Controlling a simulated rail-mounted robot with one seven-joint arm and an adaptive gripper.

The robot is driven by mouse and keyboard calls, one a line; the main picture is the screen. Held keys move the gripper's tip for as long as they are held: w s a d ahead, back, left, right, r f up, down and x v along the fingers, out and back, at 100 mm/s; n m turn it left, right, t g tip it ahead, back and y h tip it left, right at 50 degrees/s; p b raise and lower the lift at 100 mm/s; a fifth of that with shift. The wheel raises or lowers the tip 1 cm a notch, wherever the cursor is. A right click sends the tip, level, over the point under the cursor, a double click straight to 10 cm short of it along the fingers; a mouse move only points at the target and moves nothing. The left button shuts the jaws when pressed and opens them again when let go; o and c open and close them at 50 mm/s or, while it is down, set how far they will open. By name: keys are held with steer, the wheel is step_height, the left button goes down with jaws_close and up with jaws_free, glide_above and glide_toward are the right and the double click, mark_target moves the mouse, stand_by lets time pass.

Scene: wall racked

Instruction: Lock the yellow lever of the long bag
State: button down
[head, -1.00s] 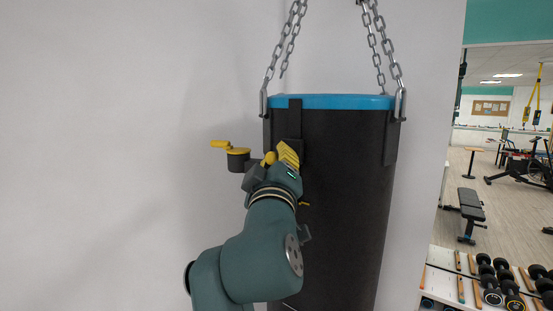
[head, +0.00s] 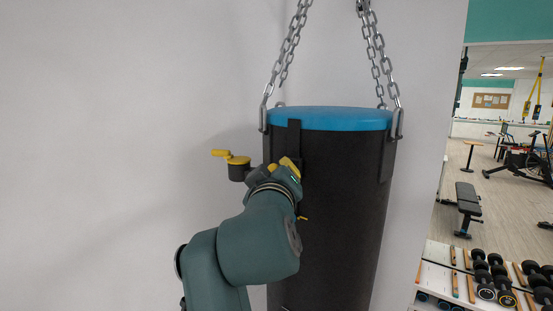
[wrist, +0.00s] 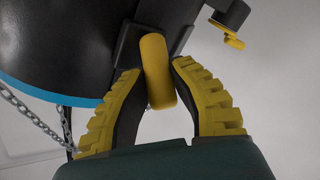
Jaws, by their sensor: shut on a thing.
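The long bag (head: 345,185) is a black cylinder with a blue top, hanging on chains by the pale wall. My gripper (head: 284,172) is at its upper left side, over a dark strap. In the wrist view the yellow lever (wrist: 157,70) on the bag's dark mount lies between my two yellow ribbed fingers, and my gripper (wrist: 157,90) is shut on it. In the head view my gripper mostly hides this lever.
A dark knob with a yellow handle (head: 238,162) sticks out left of my gripper; it also shows in the wrist view (wrist: 230,18). Chains (head: 380,55) rise above the bag. The wall at left is bare. Dumbbells (head: 490,275) stand on a rack at lower right.

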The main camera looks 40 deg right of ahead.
steer(key=shift+w+d+r+m+g+y+p, duration=0.1)
steer(key=shift+d+r+m+g+y+p, duration=0.15)
steer(key=shift+m+g+y, duration=0.3)
steer(key=shift+d+r+m+g+y+p, duration=0.15)
steer(key=shift+d+m+g+y+p, duration=0.15)
steer(key=shift+y, duration=0.35)
steer(key=c, duration=0.9)
jaws_free()
steer(key=shift+o, duration=0.2)
steer(key=shift+r, duration=0.1)
steer(key=v, duration=1.2)
steer(key=shift+r, duration=0.1)
